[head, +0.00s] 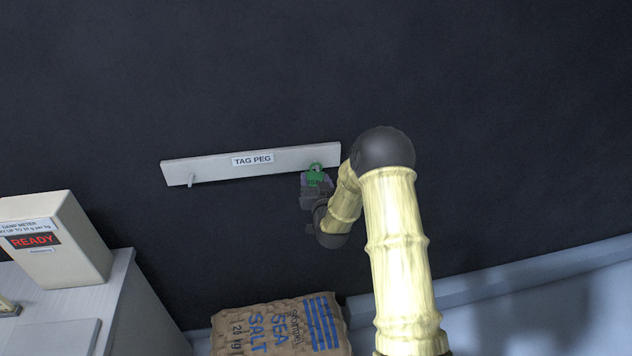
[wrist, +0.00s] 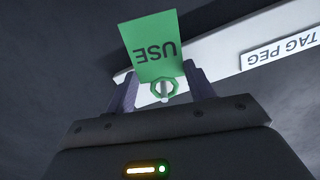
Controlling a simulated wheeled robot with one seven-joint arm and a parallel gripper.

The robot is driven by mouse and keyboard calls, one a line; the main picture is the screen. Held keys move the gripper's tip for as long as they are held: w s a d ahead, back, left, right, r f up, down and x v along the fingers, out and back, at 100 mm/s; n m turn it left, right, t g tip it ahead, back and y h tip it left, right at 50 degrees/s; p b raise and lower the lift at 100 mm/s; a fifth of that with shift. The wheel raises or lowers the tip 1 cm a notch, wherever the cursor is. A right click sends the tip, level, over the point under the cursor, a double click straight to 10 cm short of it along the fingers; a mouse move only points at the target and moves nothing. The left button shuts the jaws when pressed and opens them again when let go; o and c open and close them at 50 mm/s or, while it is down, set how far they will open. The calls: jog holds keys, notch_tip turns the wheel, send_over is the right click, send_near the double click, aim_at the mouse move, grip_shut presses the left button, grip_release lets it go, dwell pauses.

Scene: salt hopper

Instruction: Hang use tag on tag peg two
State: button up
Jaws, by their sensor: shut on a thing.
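The green use tag (wrist: 153,50) is between the two fingers of my gripper (wrist: 163,85) in the wrist view, its word USE upside down. Its green ring (wrist: 163,97) shows at the tag's lower end, with a pale peg-like piece seen within it. I cannot tell for sure whether the ring is around the peg or only in line with it. In the head view my gripper (head: 316,184) is shut on the tag at the right end of the white TAG PEG board (head: 215,168). A bare peg (head: 190,180) stands at the board's left end; the right one is largely hidden.
A sea salt sack (head: 255,330) lies below the board. At left, a damp meter reading READY (head: 35,241) stands on a white cabinet (head: 135,315). The dark wall around the board is clear.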

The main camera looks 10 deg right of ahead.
jog(key=shift+f, duration=0.15)
jog(key=o, duration=1)
jog(key=shift+o, duration=0.2)
jog(key=s+p, duration=0.1)
jog(key=s, duration=1.6)
jog(key=shift+s+r+p, duration=0.2)
jog(key=shift+r+p, duration=0.1)
jog(key=shift+r, duration=0.05)
